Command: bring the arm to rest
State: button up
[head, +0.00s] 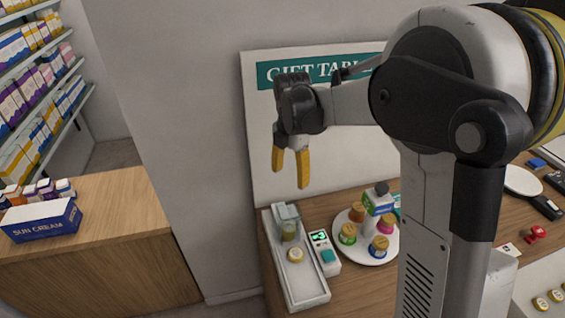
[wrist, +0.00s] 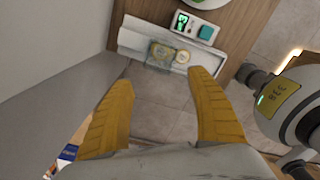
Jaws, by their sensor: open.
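My gripper (head: 291,168) hangs from my raised arm, in front of the white sign board and above the table in the head view. Its two yellow fingers point down and stand apart with nothing between them. In the wrist view the gripper (wrist: 165,102) is also open and empty, with the floor and a tray edge seen past its fingers. My arm covers part of the sign and the right part of the table in the head view.
Below are a grey tray (head: 312,291) with a jar, a device with a green display (head: 324,251) and a round white plate (head: 353,253) of small bottles. A sun cream box (head: 40,221) stands on the left counter (head: 120,205). The sign board (head: 262,130) stands behind my gripper.

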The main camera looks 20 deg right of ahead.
jog(key=shift+s, duration=0.1)
jog(key=s+f+m+t+b, duration=0.3)
jog(key=s+f+m+b, duration=0.2)
jog(key=s+m+b, duration=0.3)
jog(key=s+f+m+t+b, duration=0.4)
jog(key=s+m+b, duration=0.5)
jog(key=s+m, duration=0.4)
jog(key=f+m, duration=0.1)
jog(key=m, duration=0.2)
jog(key=shift+s+f, duration=0.15)
jog(key=shift+s, duration=0.25)
